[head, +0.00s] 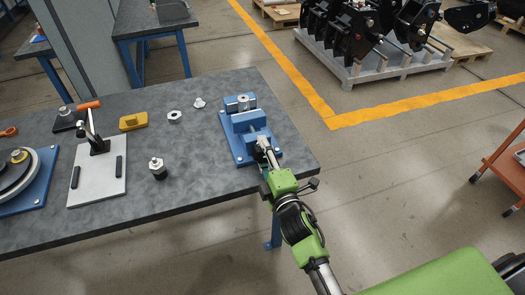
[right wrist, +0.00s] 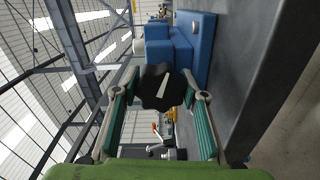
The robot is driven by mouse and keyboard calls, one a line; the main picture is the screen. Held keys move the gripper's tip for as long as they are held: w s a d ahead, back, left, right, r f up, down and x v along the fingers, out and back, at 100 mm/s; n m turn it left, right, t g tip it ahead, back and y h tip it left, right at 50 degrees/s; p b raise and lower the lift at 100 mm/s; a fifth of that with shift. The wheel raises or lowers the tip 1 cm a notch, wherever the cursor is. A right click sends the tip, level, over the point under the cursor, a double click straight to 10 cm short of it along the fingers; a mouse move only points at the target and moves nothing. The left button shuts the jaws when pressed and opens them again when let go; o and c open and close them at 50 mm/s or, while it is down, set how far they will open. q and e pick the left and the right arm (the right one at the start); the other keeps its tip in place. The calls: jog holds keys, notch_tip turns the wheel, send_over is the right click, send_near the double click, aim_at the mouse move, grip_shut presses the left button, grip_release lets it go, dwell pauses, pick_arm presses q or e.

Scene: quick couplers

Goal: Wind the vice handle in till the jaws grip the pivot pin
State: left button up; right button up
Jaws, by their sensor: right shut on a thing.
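The blue vice (head: 234,140) stands at the right end of the dark bench, on a blue base plate. A small grey metal piece, which looks like the pivot pin (head: 243,98), shows at its far jaw; I cannot tell whether both jaws touch it. My right gripper (head: 264,150) is at the near end of the vice. In the right wrist view its fingers are shut on the dark handle hub (right wrist: 162,88), with the blue vice (right wrist: 168,48) just beyond. The gripper hides most of the handle in the head view. My left gripper is out of view.
On the bench (head: 205,180) stand a dark fitting with a metal top (head: 158,168), a pale plate with a lever clamp (head: 97,185), a yellow block (head: 133,121), a grey ring (head: 174,117) and a round fixture (head: 20,170). Open floor lies right of the bench.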

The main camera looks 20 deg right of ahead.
jog(key=m+p, duration=0.1)
jog(key=m, duration=0.5)
jog(key=shift+m, duration=0.3)
jog(key=m+p, duration=0.1)
jog(key=m, duration=0.2)
jog(key=shift+m, duration=0.3)
jog(key=m+p, duration=0.1)
jog(key=m, duration=0.2)
jog(key=shift+m+p, duration=0.3)
jog(key=m+p, duration=0.1)
jog(key=m, duration=1)
jog(key=shift+f, duration=0.1)
jog(key=o, duration=1.1)
